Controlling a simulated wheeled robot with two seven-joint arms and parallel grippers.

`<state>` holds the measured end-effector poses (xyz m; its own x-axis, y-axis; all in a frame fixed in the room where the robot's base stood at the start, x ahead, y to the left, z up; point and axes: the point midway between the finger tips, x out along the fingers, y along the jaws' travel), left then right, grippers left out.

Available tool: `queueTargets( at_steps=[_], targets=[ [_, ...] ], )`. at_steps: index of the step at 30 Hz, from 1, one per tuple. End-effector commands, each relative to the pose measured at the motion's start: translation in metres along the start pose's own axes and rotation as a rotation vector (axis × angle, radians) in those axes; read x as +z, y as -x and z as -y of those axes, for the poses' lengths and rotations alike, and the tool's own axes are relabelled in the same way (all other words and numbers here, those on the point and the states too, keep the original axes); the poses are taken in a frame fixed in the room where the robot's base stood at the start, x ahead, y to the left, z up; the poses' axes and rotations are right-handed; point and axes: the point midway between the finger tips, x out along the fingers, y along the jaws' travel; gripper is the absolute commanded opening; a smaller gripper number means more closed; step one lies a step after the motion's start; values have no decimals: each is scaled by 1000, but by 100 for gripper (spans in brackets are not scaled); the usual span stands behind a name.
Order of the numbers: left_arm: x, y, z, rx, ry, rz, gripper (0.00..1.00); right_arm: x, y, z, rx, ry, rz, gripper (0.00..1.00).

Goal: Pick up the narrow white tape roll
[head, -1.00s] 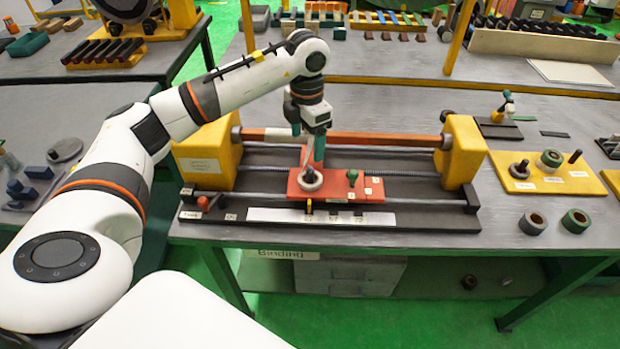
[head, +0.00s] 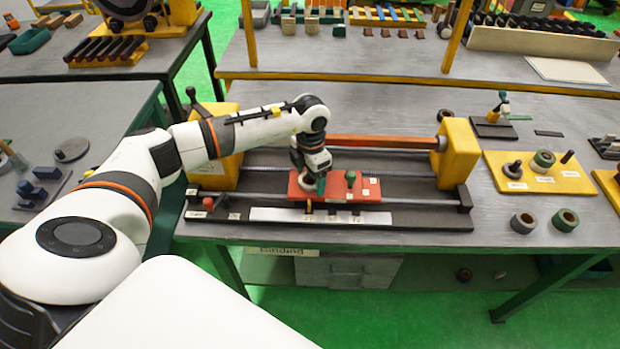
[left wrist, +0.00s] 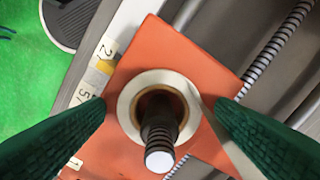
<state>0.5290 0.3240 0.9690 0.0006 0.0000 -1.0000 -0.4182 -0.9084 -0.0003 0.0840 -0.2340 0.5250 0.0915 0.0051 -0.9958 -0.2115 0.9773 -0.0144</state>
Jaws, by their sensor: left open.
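The narrow white tape roll (left wrist: 127,103) sits around a dark threaded post (left wrist: 158,140) on the orange-red plate (left wrist: 170,55) of the winding machine. In the head view, the roll (head: 306,184) is partly hidden by my left gripper (head: 314,186). In the left wrist view, the open green fingers (left wrist: 160,122) are on either side of the roll, with nothing held between them. I cannot tell whether a finger touches it. My right gripper is not in view.
A green-topped peg (head: 350,178) stands on the same plate, right of the roll. Yellow end blocks (head: 458,152) and an orange bar (head: 385,141) flank and back the plate. Other rolls stand on a yellow board (head: 540,174) and the table at right.

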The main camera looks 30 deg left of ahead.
Motion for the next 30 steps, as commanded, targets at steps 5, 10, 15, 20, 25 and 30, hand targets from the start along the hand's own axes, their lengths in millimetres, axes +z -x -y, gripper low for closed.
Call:
queueTargets(
  at_steps=[5,10,15,20,25,30],
  targets=[
    [0,0,0,0,0,0,64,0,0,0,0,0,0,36],
    [0,0,0,0,0,0,36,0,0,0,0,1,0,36],
    [0,1,0,0,0,0,31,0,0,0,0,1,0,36],
    [0,4,1,0,1,-1,31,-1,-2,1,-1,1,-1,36],
    [-1,29,1,-2,0,-5,31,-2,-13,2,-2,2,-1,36],
    [-1,64,1,-2,0,-5,31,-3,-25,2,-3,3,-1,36]
  ],
)
